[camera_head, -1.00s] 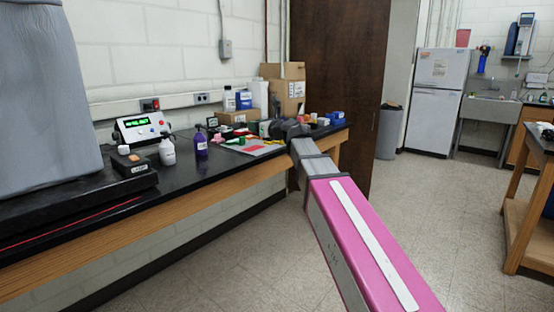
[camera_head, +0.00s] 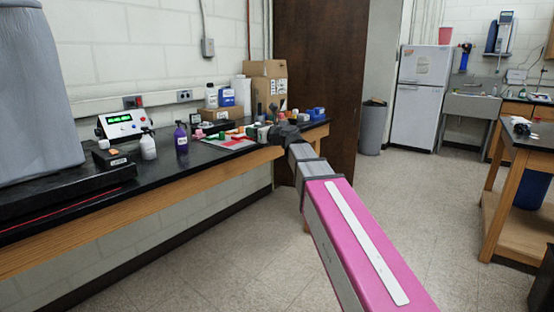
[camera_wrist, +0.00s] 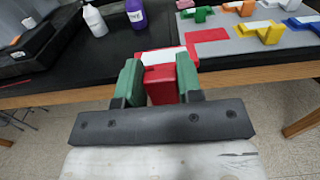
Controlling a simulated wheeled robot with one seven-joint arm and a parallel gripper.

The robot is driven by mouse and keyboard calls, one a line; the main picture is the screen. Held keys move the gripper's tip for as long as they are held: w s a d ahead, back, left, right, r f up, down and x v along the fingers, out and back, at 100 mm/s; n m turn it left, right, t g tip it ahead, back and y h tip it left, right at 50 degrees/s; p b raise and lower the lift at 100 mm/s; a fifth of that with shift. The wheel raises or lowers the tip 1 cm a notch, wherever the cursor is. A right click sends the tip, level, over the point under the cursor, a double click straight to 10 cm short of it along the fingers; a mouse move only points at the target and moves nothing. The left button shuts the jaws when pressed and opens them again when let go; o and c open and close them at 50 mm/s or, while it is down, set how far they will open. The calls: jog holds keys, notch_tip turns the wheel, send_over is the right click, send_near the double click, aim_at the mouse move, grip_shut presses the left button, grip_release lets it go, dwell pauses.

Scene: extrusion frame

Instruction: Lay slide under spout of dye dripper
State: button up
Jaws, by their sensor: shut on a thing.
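My gripper (camera_wrist: 160,80) has green finger pads, which are shut on a red piece (camera_wrist: 161,84) with a white strip on top, in the wrist view. It hangs in front of the black bench's wooden edge. I cannot tell whether this piece is the slide. In the head view my gripper (camera_head: 281,134) is small and dark at the end of my pink arm, near the bench's far right end, and hides what it holds. I cannot make out the dye dripper or its spout for certain; several coloured pieces (camera_wrist: 267,31) with white strips lie on a grey mat (camera_wrist: 232,55).
A red rectangle (camera_wrist: 208,41) marks the mat. A white bottle (camera_head: 148,146) and a purple bottle (camera_head: 181,139) stand left of it, beside a box with a green display (camera_head: 121,123). Cardboard boxes (camera_head: 266,85) stand behind. The floor (camera_head: 430,210) right of my arm is clear.

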jog(key=s+d+f, duration=0.4)
jog(key=d+f, duration=0.5)
jog(key=s+d+f, duration=0.5)
jog(key=d+f, duration=0.3)
jog(key=d, duration=0.1)
jog(key=s+d+f, duration=0.5)
jog(key=d+f, duration=0.4)
jog(key=d, duration=0.1)
jog(key=shift+s+f, duration=0.15)
jog(key=shift+f, duration=0.2)
